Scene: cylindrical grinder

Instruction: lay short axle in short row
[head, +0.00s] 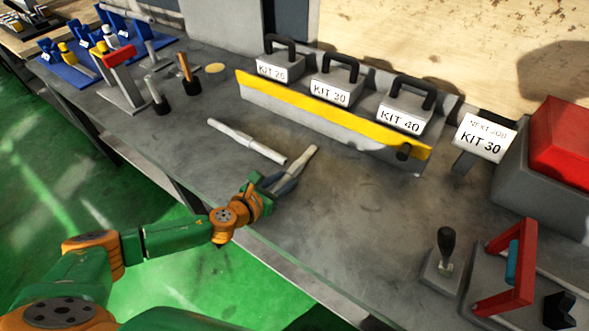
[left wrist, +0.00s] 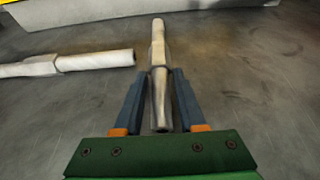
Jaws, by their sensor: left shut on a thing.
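My left gripper (head: 284,181) is shut on a grey stepped axle, taken here as the short axle (head: 304,160), near the front of the grey bench. In the left wrist view the short axle (left wrist: 158,45) runs lengthwise between the fingers (left wrist: 161,75), its far end beyond the fingertips. I cannot tell whether it touches the bench. A second grey axle (head: 238,138) lies on the bench just to the left, apart from it; it also shows in the left wrist view (left wrist: 70,64). Blue stands (head: 68,72) are at the far left; I cannot tell which is the short row.
A yellow-edged rack (head: 330,122) with several kit weights stands behind the axles. A red-topped stand (head: 122,80) and two upright tools (head: 187,75) stand toward the left.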

